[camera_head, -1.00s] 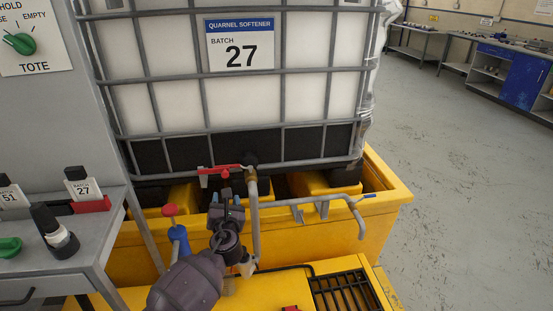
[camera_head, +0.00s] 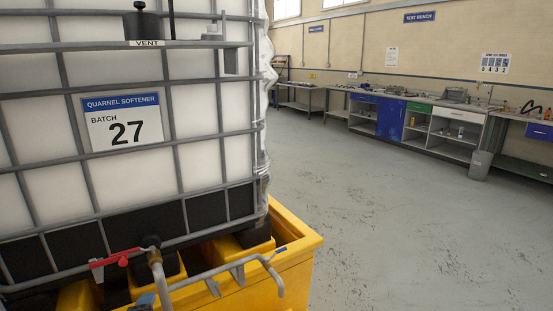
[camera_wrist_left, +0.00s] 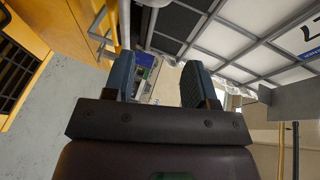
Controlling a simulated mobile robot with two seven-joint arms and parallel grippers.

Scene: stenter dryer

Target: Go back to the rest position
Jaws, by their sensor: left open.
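My left gripper (camera_wrist_left: 158,84) is open and empty in the left wrist view, its two blue-grey fingers apart. In the head view only a small blue-grey tip, apparently part of this gripper, shows at the bottom edge, below the red valve handle (camera_head: 115,260). The handle sits at the outlet of the white caged tote (camera_head: 200,130), which carries a label (camera_head: 122,122) reading Quarnel Softener, batch 27. The rest of my left arm is out of the head view. My right gripper is not in view.
The tote stands on a yellow bund (camera_head: 295,262). A bent grey pipe (camera_head: 215,270) runs along its front. Benches (camera_head: 430,125) and a grey bin (camera_head: 480,165) stand along the far wall. The grey floor (camera_head: 400,230) between is clear.

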